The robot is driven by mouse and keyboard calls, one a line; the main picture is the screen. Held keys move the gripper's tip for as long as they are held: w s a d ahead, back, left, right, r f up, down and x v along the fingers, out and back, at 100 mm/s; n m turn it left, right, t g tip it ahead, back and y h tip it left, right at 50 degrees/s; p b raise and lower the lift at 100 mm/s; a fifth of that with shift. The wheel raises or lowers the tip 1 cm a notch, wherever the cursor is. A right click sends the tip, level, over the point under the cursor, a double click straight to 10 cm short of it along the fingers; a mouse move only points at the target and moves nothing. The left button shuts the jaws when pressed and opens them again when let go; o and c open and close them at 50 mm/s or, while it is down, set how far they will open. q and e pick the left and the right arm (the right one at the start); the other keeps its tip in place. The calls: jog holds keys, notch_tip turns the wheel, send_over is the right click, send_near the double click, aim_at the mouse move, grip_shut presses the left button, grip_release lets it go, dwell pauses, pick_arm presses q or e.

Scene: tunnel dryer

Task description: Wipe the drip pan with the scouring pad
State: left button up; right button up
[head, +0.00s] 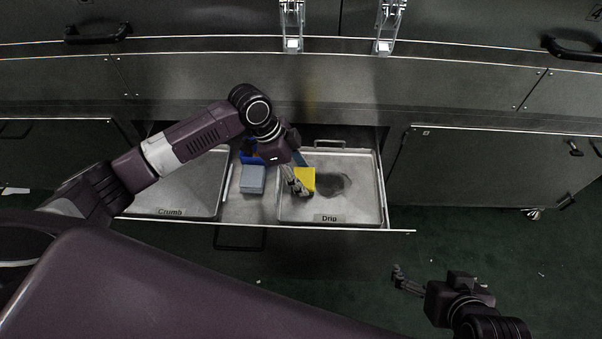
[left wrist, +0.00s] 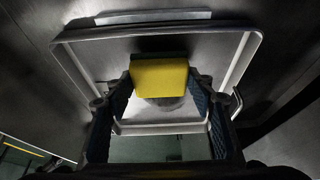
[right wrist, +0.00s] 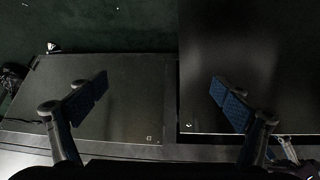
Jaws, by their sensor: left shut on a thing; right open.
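The drip pan (head: 366,213) is a light metal tray labelled "Drip" at the right of the open drawer. A dark stain (head: 334,186) lies on its floor. My left gripper (head: 303,186) is over the pan's left part, shut on the yellow scouring pad (head: 305,177). In the left wrist view the yellow pad (left wrist: 159,79) sits between both fingers, with the pan's rim (left wrist: 240,62) around it. The pad covers part of the stain there. I cannot tell whether the pad touches the pan floor. My right gripper (head: 402,283) is open and empty, out over the green floor.
The crumb pan (head: 217,200) sits at the left of the drawer, partly behind my arm. A grey-blue block (head: 252,180) and a blue item (head: 248,158) lie between the pans. Closed cabinet doors (head: 490,165) flank the drawer.

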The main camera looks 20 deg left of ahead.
pick_arm(q)
jog(key=shift+f, duration=0.4)
pick_arm(e)
jog(key=shift+w+a+r+t, duration=0.15)
jog(key=shift+w+r+t, duration=0.15)
jog(key=shift+w, duration=0.3)
